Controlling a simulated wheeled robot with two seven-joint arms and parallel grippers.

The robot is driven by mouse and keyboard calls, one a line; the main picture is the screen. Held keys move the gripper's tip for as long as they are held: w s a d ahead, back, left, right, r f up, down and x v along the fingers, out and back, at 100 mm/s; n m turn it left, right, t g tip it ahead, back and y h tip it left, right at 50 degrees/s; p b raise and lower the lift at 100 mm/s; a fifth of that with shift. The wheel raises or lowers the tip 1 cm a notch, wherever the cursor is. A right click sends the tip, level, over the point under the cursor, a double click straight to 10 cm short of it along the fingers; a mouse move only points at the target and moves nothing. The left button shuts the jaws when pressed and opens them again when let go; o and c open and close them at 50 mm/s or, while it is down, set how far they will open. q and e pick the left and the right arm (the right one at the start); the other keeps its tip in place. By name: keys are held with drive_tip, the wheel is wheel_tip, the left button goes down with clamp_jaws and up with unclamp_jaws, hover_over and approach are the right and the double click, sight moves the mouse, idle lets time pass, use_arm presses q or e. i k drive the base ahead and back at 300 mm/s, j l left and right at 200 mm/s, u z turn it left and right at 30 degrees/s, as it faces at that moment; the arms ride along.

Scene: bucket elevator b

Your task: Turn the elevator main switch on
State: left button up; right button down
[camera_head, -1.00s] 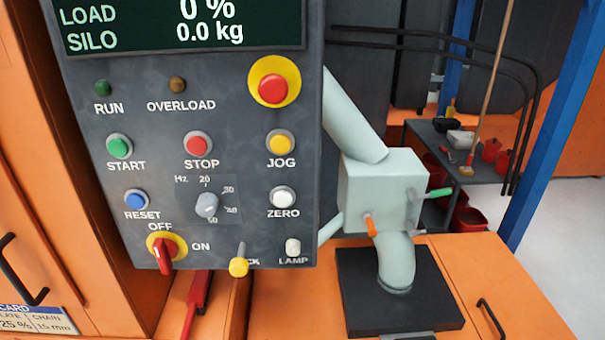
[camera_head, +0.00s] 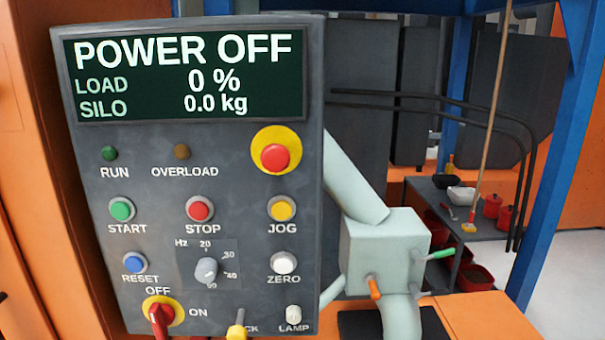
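The elevator main switch (camera_head: 160,317) is a red rotary handle on a yellow plate at the lower left of the grey control panel (camera_head: 150,225). Its handle stands roughly upright, toward the OFF label above it; the ON label is to its right. The panel's display (camera_head: 185,78) reads POWER OFF, load 0 % and silo 0.0 kg. The RUN lamp (camera_head: 109,153) looks dark green and unlit. Neither of my grippers shows in the view.
A yellow-tipped lever (camera_head: 237,331) sticks out at the panel's bottom edge, right of the switch. A red emergency button (camera_head: 275,158) sits at upper right. A pale pipe box (camera_head: 375,255) with orange and green handles stands right of the panel.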

sight(161, 315)
drive_tip(key=l+u, duration=0.25)
drive_tip(key=k+l+u, duration=0.25)
drive_tip(key=l+u, duration=0.25)
drive_tip(key=k+l, duration=0.05)
drive_tip(key=l, duration=0.05)
